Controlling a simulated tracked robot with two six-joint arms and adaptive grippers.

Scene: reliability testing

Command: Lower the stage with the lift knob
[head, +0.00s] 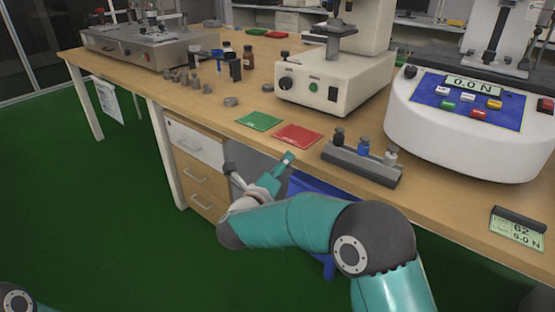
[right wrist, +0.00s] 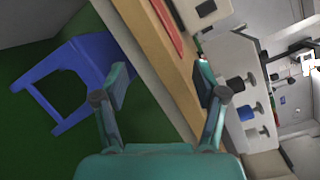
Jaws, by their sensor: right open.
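The middle white machine (head: 335,85) stands on the bench with a dark stage plate (head: 334,28) on a post at its top. A black knob (head: 285,84) sits at the left of its front face, beside a green button (head: 313,87). I cannot tell for certain that this is the lift knob. My right gripper (head: 260,164) is low at the bench's front edge, below and apart from the machine. In the right wrist view, my right gripper (right wrist: 161,85) has its fingers spread with nothing between them. My left gripper is out of view.
Green (head: 258,121) and red (head: 298,136) mats lie before the machine. A grey rack (head: 362,165) with small weights stands to their right. A force tester (head: 455,130) reading 0.0 N is farther right. A blue stool (right wrist: 65,75) stands below the bench.

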